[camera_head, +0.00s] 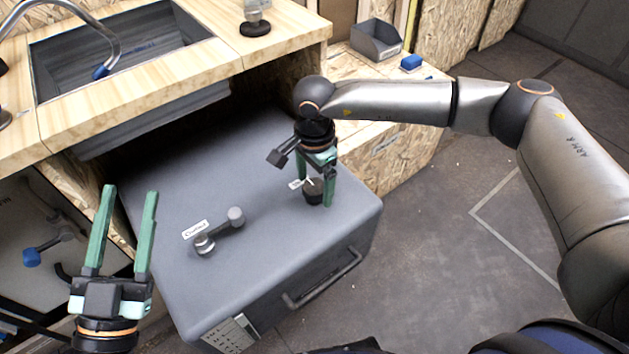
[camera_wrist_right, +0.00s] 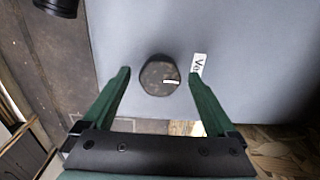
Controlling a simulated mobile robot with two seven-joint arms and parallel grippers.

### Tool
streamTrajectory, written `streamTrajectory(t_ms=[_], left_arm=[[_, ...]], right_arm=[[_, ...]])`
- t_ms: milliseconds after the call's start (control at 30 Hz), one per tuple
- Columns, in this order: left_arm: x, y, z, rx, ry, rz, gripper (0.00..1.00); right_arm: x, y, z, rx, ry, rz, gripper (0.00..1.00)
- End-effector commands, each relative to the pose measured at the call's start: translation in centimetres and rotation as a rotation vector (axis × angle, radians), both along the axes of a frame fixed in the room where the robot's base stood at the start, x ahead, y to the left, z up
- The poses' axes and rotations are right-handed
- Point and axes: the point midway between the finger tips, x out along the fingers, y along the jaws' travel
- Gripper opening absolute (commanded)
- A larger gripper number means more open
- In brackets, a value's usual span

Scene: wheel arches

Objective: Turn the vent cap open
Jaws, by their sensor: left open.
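The vent cap (camera_head: 313,191) is a small, dark, round cap on top of the grey box (camera_head: 160,190). In the right wrist view, the cap (camera_wrist_right: 160,76) carries a short white mark, and a white label starting "Ve" (camera_wrist_right: 198,64) lies beside it. My right gripper (camera_head: 316,190) is open and points down over the cap. Its green fingertips (camera_wrist_right: 158,72) lie on either side of the cap, with gaps visible on both sides in the wrist view. My left gripper (camera_head: 130,190) is open and empty, left of the box.
A grey handle with round ends (camera_head: 220,230) and a white label lies left of the cap on the box. A wooden counter with a sink (camera_head: 130,50) overhangs the box's back. A grey bin (camera_head: 376,40) stands on the wooden ledge behind. Floor right of the box is clear.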

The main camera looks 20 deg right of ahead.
Motion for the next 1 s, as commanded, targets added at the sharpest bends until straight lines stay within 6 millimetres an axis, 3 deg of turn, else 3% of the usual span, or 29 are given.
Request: streamTrajectory(t_ms=[67, 700, 1000], left_arm=[[0.0, 0.0, -0.01, 0.0, 0.0, 0.0, 0.5], [0.03, 0.0, -0.06, 0.0, 0.002, 0.0, 0.5], [0.03, 0.0, -0.06, 0.0, 0.002, 0.0, 0.5]], right_arm=[[0.0, 0.01, 0.02, 0.0, 0.0, 0.0, 0.82], [0.01, 0.01, 0.06, 0.0, 0.0, 0.0, 0.1], [0.0, 0.02, 0.08, 0.001, 0.0, -0.029, 0.08]])
